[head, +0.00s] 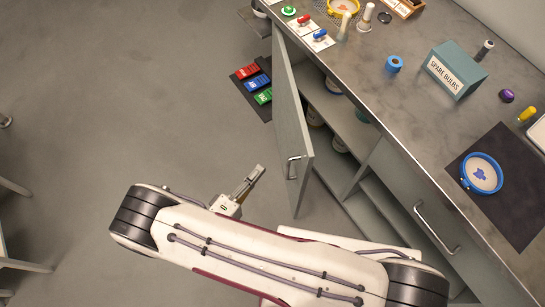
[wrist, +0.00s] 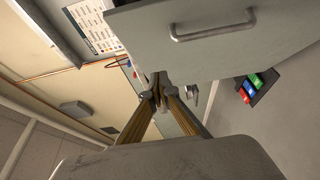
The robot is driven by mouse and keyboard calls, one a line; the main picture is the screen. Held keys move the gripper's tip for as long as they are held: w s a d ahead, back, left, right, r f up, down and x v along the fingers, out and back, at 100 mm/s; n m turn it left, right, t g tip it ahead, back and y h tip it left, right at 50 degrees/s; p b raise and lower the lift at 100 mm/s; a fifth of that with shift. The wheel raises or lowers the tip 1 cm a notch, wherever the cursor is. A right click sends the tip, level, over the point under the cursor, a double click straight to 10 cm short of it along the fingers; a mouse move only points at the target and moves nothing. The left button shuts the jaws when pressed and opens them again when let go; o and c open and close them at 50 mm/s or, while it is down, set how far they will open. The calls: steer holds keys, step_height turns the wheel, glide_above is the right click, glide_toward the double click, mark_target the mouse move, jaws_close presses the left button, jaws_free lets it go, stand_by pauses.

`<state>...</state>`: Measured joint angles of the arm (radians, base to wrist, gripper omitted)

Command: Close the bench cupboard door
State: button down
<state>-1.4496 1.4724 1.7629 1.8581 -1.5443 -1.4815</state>
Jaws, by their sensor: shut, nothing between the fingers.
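The bench cupboard door (head: 287,115) is a grey panel standing open, swung out from the front of the bench (head: 425,110). Its silver handle (head: 293,167) is near the free end, on the face turned to the left in the head view. The open cupboard (head: 345,125) shows shelves with several spools inside. My gripper (head: 258,171) is shut and empty, left of the door's free end and apart from the handle in the picture. Its fingers meet in the wrist view (wrist: 157,84); a grey panel with a bar handle (wrist: 213,28) fills the upper right there.
A dark tray with red, blue and green boxes (head: 255,84) lies on the floor beyond the door.

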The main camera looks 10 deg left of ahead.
glide_toward(298, 136)
steer(key=shift+w+a, duration=0.8)
steer(key=shift+w, duration=1.1)
steer(key=shift+w+d+f, duration=0.1)
steer(key=shift+w+d, duration=0.2)
steer(key=shift+d, duration=0.35)
steer(key=shift+w+d+f, duration=0.15)
steer(key=shift+w+d, duration=0.15)
steer(key=shift+d, duration=0.3)
steer(key=shift+w+d+f, duration=0.1)
steer(key=shift+w+d, duration=0.2)
steer(key=shift+d, duration=0.35)
